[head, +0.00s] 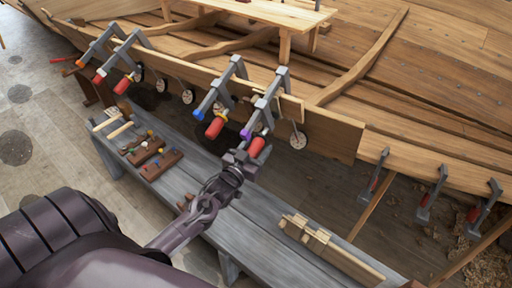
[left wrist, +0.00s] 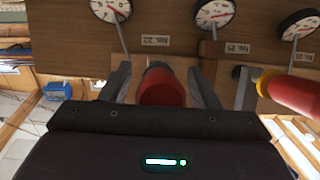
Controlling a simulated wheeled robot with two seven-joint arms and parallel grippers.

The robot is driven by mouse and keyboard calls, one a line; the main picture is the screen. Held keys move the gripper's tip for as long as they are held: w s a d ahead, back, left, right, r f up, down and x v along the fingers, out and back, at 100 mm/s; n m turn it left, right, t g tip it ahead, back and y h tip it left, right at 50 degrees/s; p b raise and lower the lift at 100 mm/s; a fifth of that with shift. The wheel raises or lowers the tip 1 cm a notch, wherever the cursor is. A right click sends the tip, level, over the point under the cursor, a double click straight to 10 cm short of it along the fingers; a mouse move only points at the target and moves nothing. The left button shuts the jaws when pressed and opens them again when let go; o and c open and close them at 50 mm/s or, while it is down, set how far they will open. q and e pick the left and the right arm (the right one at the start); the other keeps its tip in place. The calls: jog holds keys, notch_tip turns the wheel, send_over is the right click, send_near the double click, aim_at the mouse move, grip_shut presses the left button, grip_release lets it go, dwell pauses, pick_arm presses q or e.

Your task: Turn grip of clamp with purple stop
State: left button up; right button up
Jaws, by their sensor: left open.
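The clamp with the purple stop (head: 246,134) is a grey clamp on the hull's plank edge, the rightmost of the group at centre. Its red grip (head: 257,147) hangs below the plank. My left gripper (head: 243,160) is open at this grip. In the left wrist view, a red grip (left wrist: 162,88) stands between my two open fingers (left wrist: 161,88); I cannot tell if they touch it. The purple stop is not visible there. My right gripper is not in view.
A neighbouring clamp with a blue stop (head: 198,114) and red grip (head: 215,127) is close on the left. Another red grip with a yellow collar (left wrist: 262,82) is near my fingers. Round dials (left wrist: 215,12) hang by the plank. A grey bench (head: 262,235) with wooden pieces (head: 305,230) lies below.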

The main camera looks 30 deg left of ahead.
pick_arm(q)
jog(key=c, duration=1)
jog(key=m+y, duration=0.2)
jog(key=shift+m+y+p, duration=0.3)
jog(key=shift+p, duration=0.1)
jog(key=shift+a+m+y, duration=0.1)
jog(key=shift+m+y, duration=1.1)
jog(key=shift+r, duration=0.1)
jog(key=o, duration=1)
